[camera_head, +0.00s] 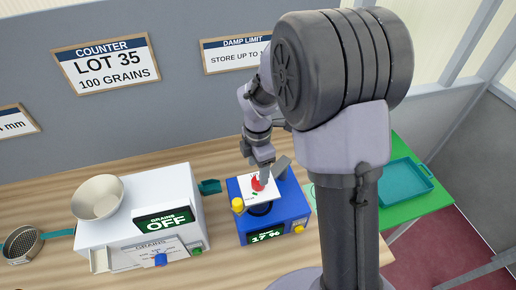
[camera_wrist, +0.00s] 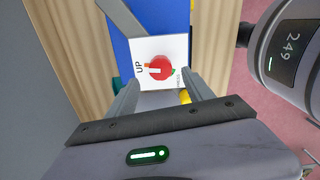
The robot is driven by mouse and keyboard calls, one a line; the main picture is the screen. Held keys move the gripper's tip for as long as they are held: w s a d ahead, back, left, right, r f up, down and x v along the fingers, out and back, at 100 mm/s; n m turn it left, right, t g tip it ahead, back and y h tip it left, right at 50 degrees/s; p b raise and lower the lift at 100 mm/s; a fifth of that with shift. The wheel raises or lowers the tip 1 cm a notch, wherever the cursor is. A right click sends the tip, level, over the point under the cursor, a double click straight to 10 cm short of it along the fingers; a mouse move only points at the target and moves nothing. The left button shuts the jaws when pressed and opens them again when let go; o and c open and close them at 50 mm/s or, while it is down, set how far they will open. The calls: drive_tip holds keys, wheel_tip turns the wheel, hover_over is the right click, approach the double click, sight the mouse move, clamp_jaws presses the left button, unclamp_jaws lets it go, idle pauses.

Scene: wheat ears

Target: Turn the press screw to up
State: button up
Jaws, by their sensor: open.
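The press screw is a round red knob (camera_head: 257,184) on a white plate on top of the blue meter (camera_head: 287,207). In the wrist view the red knob (camera_wrist: 161,68) has a white bar on its left part, towards the word UP, with a small orange mark beside it. The word PRESS and a green mark lie at the plate's lower right. My gripper (camera_wrist: 160,86) is open, its two fingers apart just below the knob in the wrist view, with nothing between them. In the head view my gripper (camera_head: 262,166) is right above the knob; whether it touches cannot be told.
The meter's display (camera_head: 267,235) reads 17 %. A yellow knob (camera_head: 238,205) sits at its left. A white grain counter (camera_head: 140,225) with a beige bowl (camera_head: 98,197) stands to the left, beside a sieve (camera_head: 22,243). A teal tray (camera_head: 404,180) lies on a green table at right.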

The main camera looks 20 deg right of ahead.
sight(258, 181)
wheel_tip(258, 181, up, 12)
drive_tip(key=p, duration=0.1)
idle(0.4)
